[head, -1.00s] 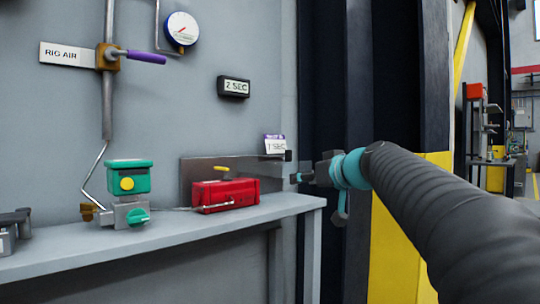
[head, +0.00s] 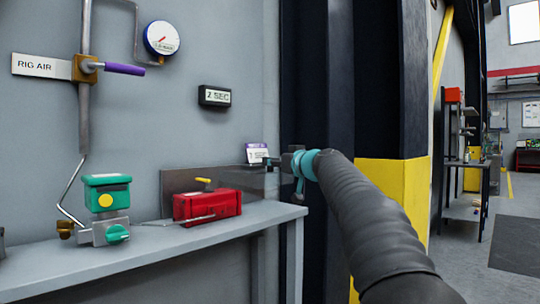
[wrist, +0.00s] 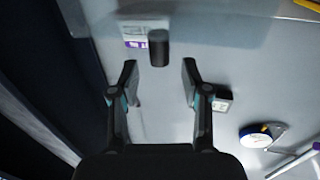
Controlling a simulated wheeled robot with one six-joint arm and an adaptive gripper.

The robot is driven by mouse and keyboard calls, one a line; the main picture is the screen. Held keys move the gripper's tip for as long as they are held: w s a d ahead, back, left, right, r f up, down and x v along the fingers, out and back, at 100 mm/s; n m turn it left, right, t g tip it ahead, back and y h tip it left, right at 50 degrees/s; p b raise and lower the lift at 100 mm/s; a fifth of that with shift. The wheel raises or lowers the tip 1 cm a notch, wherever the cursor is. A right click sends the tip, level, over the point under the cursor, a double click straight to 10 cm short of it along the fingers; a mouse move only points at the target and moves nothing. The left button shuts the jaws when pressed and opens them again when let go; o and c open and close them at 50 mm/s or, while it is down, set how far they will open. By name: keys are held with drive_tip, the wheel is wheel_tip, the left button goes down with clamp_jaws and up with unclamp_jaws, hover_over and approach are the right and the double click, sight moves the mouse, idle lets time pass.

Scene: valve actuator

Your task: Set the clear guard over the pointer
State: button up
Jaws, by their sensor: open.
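A red actuator box (head: 208,206) sits on the bench with a small yellow pointer (head: 204,181) on top. A smoky see-through panel (head: 178,182) stands upright behind it and looks like the clear guard. A black knob (head: 271,161) is at the panel's right end; the wrist view shows it as a short black cylinder (wrist: 158,48). My gripper (head: 289,163) is at the bench's right end, beside the knob. In the wrist view my gripper (wrist: 159,68) is open and empty, its fingers apart on either side of the knob's line. I cannot tell the remaining gap.
A green valve unit (head: 106,192) stands left on the bench (head: 225,226). A purple-topped card (head: 257,153) is near the knob. A timer display (head: 215,96), gauge (head: 162,38) and purple-handled pipe (head: 84,110) are on the wall. A dark column (head: 388,90) stands right.

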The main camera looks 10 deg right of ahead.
sight(256, 171)
drive_tip(key=shift+p+x, duration=0.6)
drive_tip(key=shift+x, duration=1.15)
clamp_jaws()
